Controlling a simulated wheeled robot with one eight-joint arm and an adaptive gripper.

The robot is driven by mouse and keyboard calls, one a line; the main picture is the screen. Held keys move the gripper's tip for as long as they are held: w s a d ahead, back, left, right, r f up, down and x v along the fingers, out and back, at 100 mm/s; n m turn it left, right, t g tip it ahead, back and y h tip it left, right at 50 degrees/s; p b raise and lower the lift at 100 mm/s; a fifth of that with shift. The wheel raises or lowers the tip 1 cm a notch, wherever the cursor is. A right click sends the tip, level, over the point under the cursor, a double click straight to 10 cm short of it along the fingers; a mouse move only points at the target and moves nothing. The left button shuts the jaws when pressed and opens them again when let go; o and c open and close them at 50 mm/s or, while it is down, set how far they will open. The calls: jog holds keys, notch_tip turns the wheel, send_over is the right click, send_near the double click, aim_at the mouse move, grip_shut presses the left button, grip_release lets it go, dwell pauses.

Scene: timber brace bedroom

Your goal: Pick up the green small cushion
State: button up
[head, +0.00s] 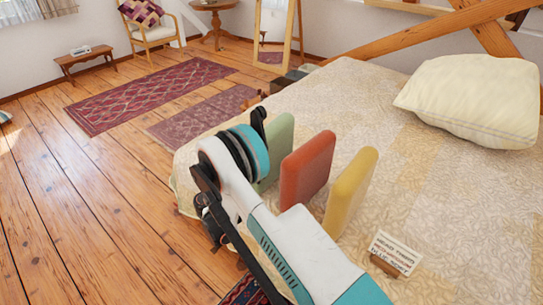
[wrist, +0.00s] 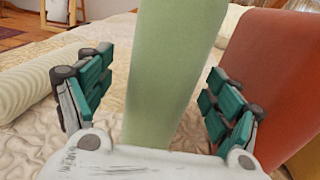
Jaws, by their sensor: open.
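The green small cushion (head: 277,147) stands upright on the bed, partly hidden behind my arm in the head view. In the wrist view the green cushion (wrist: 172,70) rises between the two spread fingers of my gripper (wrist: 157,105). The gripper is open, with a visible gap on each side of the cushion.
A yellow cushion (head: 350,190) stands right of the red one. A cream pillow (head: 475,100) and a small sign (head: 396,252) lie on the bed (head: 400,185). A pale ribbed roll (wrist: 25,90) lies left of the gripper. Wooden floor (head: 75,210) is open at left.

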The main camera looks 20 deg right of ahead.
jog(key=b+x, duration=0.1)
jog(key=x, duration=0.1)
jog(key=b+x, duration=0.1)
jog(key=x, duration=0.2)
jog(key=shift+d+f, duration=0.1)
jog(key=shift+f, duration=0.15)
jog(key=shift+r, duration=0.1)
jog(key=c, duration=1.3)
